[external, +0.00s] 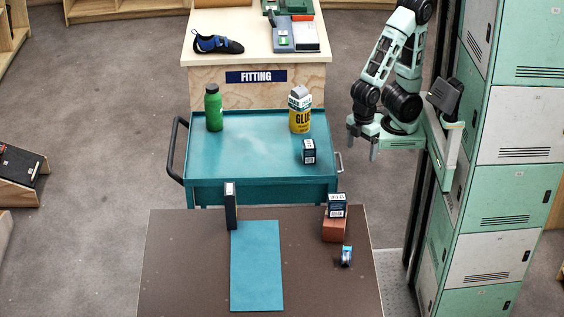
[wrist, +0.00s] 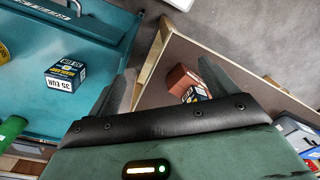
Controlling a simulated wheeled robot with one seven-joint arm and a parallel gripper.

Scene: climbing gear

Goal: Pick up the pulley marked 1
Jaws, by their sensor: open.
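A small blue-and-silver piece (external: 346,256) lies near the right edge of the brown table in the external view. It looks like the pulley, but I cannot read a 1 on it. I cannot make it out in the wrist view. My gripper (external: 362,140) is open and empty, high up to the right of the teal trolley and well away from the piece. Its two fingers also show in the wrist view (wrist: 168,82), spread apart.
On the brown table (external: 180,265) are a brick-coloured block (external: 333,229) with a small box (external: 337,205) on top, a teal mat (external: 256,265) and an upright dark box (external: 230,206). The trolley (external: 250,180) holds a green bottle (external: 213,110), a glue can (external: 300,115) and a box (external: 309,151). Lockers (external: 515,130) stand at right.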

